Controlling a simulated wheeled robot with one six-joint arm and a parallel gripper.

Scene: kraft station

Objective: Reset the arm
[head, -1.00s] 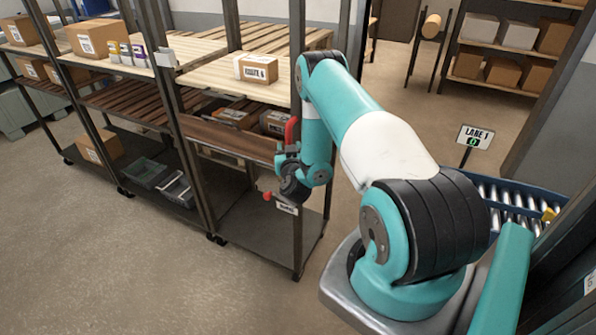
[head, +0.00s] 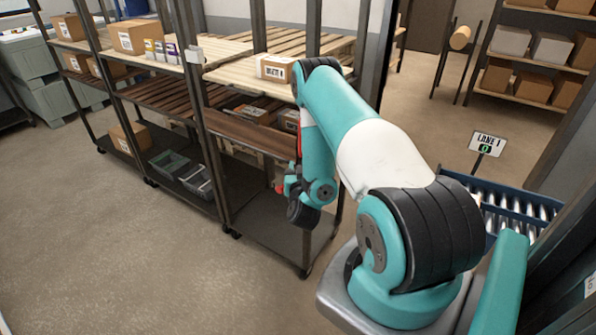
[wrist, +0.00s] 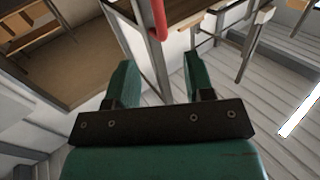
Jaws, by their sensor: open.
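My arm (head: 370,135) is teal and white and reaches out over the lower right of the head view, bent down at its far end. My gripper (wrist: 160,68) shows in the wrist view with two green fingers spread apart and nothing between them. In the head view its end is small and partly hidden by the wrist, in front of the near shelf bay. Part of a red object shows at the top of the wrist view, beyond the fingers; I cannot tell what it is.
A shelving rack (head: 215,130) holds cardboard boxes (head: 137,37) and grey bins (head: 196,180). A labelled box (head: 274,68) sits on the near upper shelf. A roller conveyor (head: 520,213) with a lane sign (head: 487,144) stands at right. The floor at lower left is clear.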

